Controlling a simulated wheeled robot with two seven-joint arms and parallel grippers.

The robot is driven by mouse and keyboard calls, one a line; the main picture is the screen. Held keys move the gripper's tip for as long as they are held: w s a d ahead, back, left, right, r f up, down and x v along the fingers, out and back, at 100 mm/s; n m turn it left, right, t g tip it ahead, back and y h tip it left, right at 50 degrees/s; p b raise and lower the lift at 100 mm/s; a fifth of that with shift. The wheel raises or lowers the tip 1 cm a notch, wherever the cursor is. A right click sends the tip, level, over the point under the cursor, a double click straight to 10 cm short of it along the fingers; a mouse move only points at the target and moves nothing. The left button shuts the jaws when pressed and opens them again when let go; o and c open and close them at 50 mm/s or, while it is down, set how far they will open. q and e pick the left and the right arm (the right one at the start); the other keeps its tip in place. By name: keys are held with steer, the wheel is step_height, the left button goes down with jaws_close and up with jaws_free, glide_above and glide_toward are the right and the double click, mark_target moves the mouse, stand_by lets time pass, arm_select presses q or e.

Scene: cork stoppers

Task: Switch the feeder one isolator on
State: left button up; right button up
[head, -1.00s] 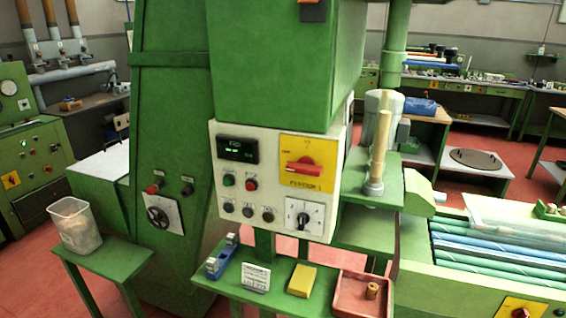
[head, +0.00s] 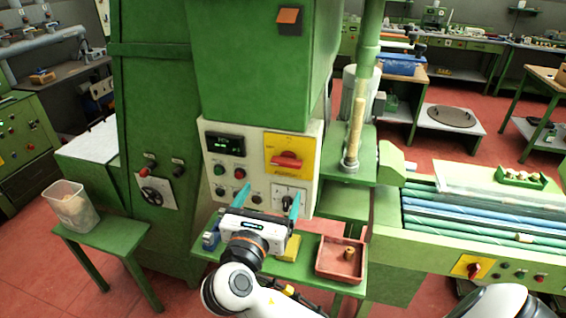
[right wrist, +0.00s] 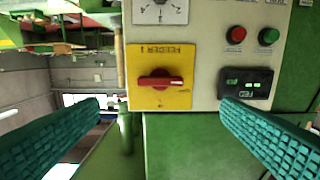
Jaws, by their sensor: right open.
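The feeder one isolator is a red rotary handle (head: 286,160) on a yellow plate (head: 290,143) at the upper right of the cream control panel. Its handle lies about horizontal. In the right wrist view the handle (right wrist: 160,83) shows upside down, with "FEEDER 1" on its plate. My right gripper (head: 271,197) is in front of the panel's lower part, below the handle. It is open and empty, its teal fingers pointing at the panel. In the right wrist view the fingers stand wide either side of the handle, apart from it. My left gripper is not in view.
The panel also bears a display (head: 225,144), green and red buttons (head: 238,175) and a dial switch (head: 287,201). Below, a green shelf holds a red tray (head: 325,272) with a cork and a yellow block (head: 291,247). A wooden rod (head: 355,130) stands right of the panel.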

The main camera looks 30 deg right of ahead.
mark_target(285, 165)
steer(key=p+x, duration=0.2)
steer(key=x, duration=0.7)
steer(key=shift+w+d+p, duration=0.1)
steer(key=shift+w+p, duration=0.05)
steer(key=shift+p, duration=0.15)
steer(key=shift+w+d, duration=0.35)
steer(key=c, duration=1)
